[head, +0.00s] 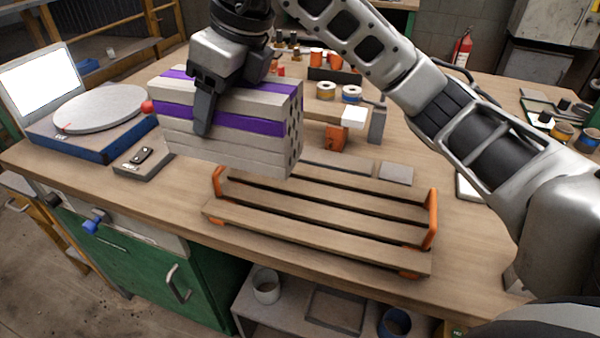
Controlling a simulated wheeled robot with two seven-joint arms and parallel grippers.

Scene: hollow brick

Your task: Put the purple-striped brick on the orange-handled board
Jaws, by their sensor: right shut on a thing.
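The purple-striped brick (225,135) is a pale grey hollow block with two purple bands and dark holes in its right end. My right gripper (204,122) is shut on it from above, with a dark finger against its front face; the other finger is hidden. The brick appears held above the bench, over the back left of the board. The orange-handled board (322,218) is made of wooden slats with an orange handle at each end. Its slats look empty, and the brick hides part of its back left. My left gripper is not in view.
A blue-based turntable (85,135) with a round grey top stands at the left, beside a small grey device (143,160). Behind the board are an orange clamp-like tool (337,138), tape rolls and a grey pad (396,174).

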